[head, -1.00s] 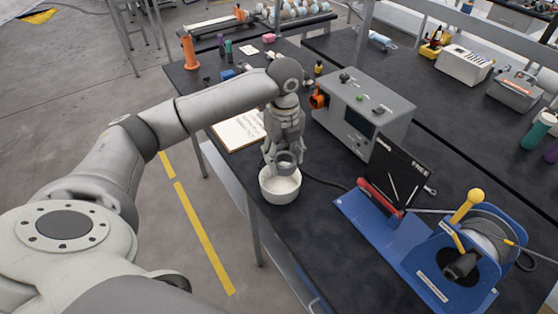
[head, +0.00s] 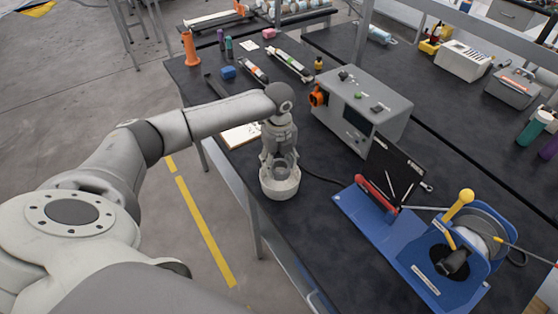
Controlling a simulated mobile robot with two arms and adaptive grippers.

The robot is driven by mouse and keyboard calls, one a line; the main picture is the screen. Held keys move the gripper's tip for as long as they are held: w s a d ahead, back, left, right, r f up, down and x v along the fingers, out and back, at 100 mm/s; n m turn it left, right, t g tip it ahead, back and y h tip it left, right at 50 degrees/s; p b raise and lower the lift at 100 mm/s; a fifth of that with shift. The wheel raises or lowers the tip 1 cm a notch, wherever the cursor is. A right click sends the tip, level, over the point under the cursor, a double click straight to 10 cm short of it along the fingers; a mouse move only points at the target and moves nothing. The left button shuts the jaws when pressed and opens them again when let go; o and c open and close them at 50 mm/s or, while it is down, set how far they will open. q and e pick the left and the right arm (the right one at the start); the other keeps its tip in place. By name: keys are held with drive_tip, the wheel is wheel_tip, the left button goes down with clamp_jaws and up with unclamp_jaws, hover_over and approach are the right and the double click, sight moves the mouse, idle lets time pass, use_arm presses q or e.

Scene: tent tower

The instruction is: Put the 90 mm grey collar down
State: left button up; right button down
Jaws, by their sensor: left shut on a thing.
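The grey collar (head: 283,166) is a short dark-grey ring, held between the fingers of my left gripper (head: 279,161). The gripper points down and is shut on the collar, over a white round bowl (head: 280,187) near the table's front edge. The collar's lower part appears to be at or just inside the bowl's rim; I cannot tell whether it touches the bowl. The fingers hide part of the collar and the rim. My right gripper is not in view.
A grey instrument box (head: 362,112) with an orange part stands behind right of the bowl. A blue base with a cable reel (head: 470,245) is at the right. Paper (head: 240,136) lies left of the gripper. An orange cone-like item (head: 190,49) stands farther back.

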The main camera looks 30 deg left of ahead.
use_arm(q)
drive_tip(key=shift+f, duration=0.5)
drive_tip(key=o, duration=1)
drive_tip(key=shift+r, duration=0.15)
drive_tip(key=shift+r+b, duration=1.65)
drive_tip(key=shift+r, duration=4.85)
